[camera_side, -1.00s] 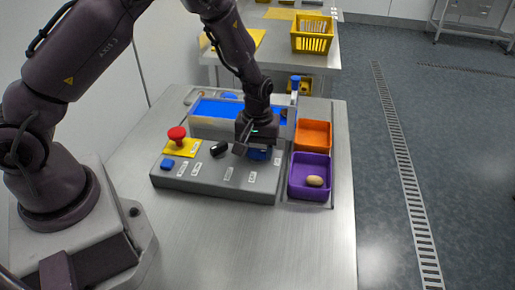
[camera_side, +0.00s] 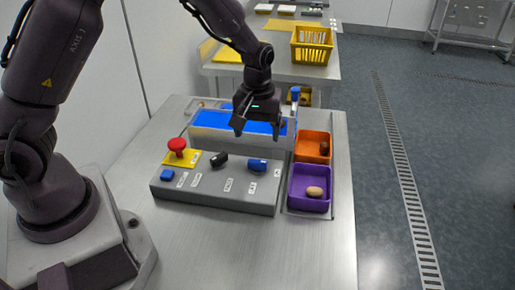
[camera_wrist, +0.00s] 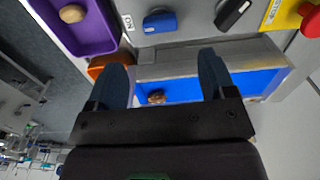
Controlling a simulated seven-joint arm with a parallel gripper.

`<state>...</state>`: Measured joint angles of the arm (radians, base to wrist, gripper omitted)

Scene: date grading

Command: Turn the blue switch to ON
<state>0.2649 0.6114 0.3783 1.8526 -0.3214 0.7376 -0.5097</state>
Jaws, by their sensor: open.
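The blue switch (camera_side: 257,165) is a rotary knob on the right part of the sloped grey control panel (camera_side: 215,198). In the wrist view the blue switch (camera_wrist: 160,22) lies lengthwise across the picture, one end towards a white label (camera_wrist: 127,22) that appears to read ON. My gripper (camera_side: 257,130) is open and empty. It hangs above and behind the blue switch, over the blue belt, and does not touch the switch. In the wrist view its two fingers (camera_wrist: 163,75) stand apart, with the belt between them.
A black knob (camera_side: 219,160) and a red mushroom button (camera_side: 177,146) sit left of the switch. The walled blue belt (camera_side: 215,118) runs behind the panel. An orange bin (camera_side: 312,134) and a purple bin (camera_side: 296,186), each holding an item, stand to the right.

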